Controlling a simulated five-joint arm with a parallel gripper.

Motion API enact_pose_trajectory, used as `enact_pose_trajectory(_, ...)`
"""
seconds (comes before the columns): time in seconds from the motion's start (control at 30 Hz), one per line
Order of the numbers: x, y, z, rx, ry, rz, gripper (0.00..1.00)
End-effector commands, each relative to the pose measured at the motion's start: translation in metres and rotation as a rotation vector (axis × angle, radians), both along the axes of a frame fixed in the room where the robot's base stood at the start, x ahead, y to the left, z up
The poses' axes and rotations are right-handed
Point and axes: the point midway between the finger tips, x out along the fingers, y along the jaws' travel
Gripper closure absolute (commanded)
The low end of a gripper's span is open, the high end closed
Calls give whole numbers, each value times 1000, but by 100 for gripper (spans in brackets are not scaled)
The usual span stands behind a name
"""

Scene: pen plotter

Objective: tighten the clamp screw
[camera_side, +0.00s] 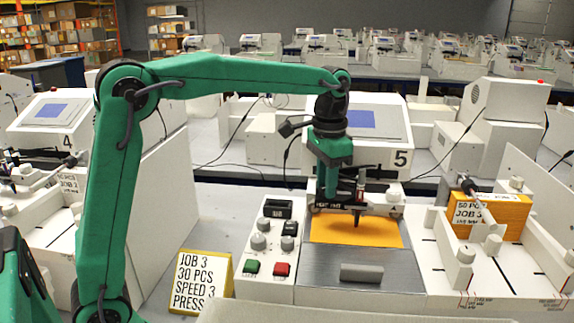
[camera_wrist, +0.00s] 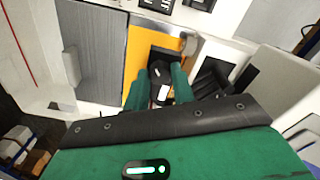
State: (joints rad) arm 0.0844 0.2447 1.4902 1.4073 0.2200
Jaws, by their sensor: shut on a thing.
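The plotter at station 5 has an orange sheet (camera_side: 330,229) on its bed, and the sheet also shows in the wrist view (camera_wrist: 139,58). A dark pen (camera_side: 357,218) points down over the sheet; I cannot tell whether its tip touches. My gripper (camera_side: 346,190) points down at the pen carriage. In the wrist view its two green fingers (camera_wrist: 164,80) are shut on a small black knob with a white mark (camera_wrist: 162,92), which looks like the clamp screw. The fingers hide its sides and the thread.
A control panel with knobs, a green button (camera_side: 251,267) and a red button (camera_side: 282,269) stands left of the bed. A job card (camera_side: 203,280) is at front left. The grey front plate (camera_side: 330,262) is clear except for a handle.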

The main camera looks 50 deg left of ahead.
Motion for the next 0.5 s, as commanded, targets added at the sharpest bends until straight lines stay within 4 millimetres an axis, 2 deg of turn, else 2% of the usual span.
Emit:
enact_pose_trajectory(0.07,0,0,2,0,-3,-1,98)
enact_pose_trajectory(0.1,0,0,2,0,-3,-1,67)
enact_pose_trajectory(0.17,0,0,2,0,-3,-1,56)
enact_pose_trajectory(0.5,0,0,1,0,-1,1,53)
